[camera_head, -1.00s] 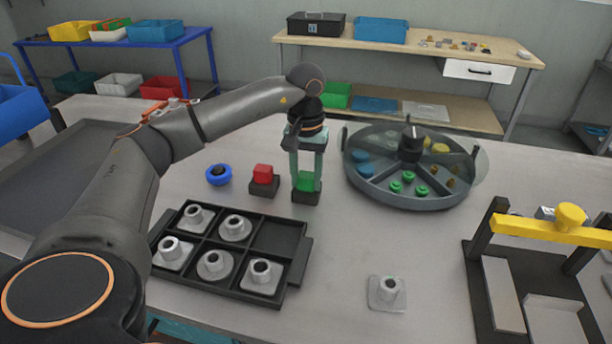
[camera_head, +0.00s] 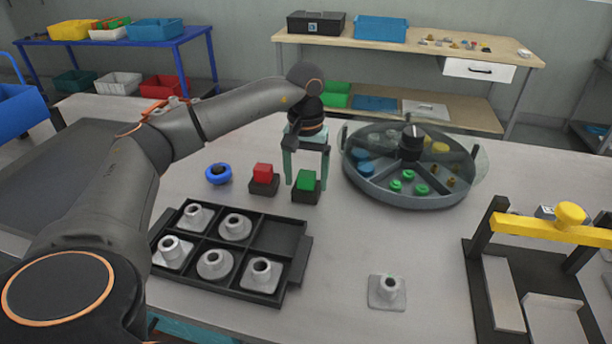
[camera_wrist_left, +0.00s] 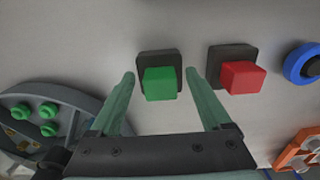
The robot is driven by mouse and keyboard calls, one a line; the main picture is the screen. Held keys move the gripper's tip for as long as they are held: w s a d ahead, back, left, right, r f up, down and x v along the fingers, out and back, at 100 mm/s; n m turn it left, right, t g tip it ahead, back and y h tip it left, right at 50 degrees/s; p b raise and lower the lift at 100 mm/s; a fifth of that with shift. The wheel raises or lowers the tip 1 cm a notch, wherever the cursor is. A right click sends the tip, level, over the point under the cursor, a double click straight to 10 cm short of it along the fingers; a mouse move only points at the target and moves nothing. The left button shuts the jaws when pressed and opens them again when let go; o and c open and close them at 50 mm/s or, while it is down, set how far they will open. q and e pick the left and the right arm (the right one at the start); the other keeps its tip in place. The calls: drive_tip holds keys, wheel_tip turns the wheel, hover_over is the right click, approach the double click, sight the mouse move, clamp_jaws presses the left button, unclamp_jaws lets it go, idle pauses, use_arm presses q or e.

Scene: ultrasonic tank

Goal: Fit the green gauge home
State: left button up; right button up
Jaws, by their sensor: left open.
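The green gauge (camera_head: 306,180) is a small green block standing in a black square base (camera_head: 305,195) on the table. It also shows in the left wrist view (camera_wrist_left: 160,83), with the rim of its base (camera_wrist_left: 158,58) around its far side. My left gripper (camera_head: 306,176) is open and empty, pointing down. Its two fingers stand on either side of the green gauge, with a gap on each side in the left wrist view (camera_wrist_left: 160,77). How deep the gauge sits in the base is hidden. My right gripper is not in view.
A red block (camera_head: 263,171) in a similar black base and a blue round part (camera_head: 218,174) stand to the left. A round divided tray (camera_head: 410,198) is close on the right. A black tray (camera_head: 205,276) of grey flanged parts lies in front; a loose one (camera_head: 388,293) stands right.

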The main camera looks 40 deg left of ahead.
sight(305, 176)
use_arm(q)
wheel_tip(305, 176, up, 12)
drive_tip(key=p, duration=0.1)
drive_tip(key=shift+r+p, duration=0.25)
drive_tip(key=shift+p, duration=0.1)
drive_tip(key=shift+s, duration=0.1)
idle(0.4)
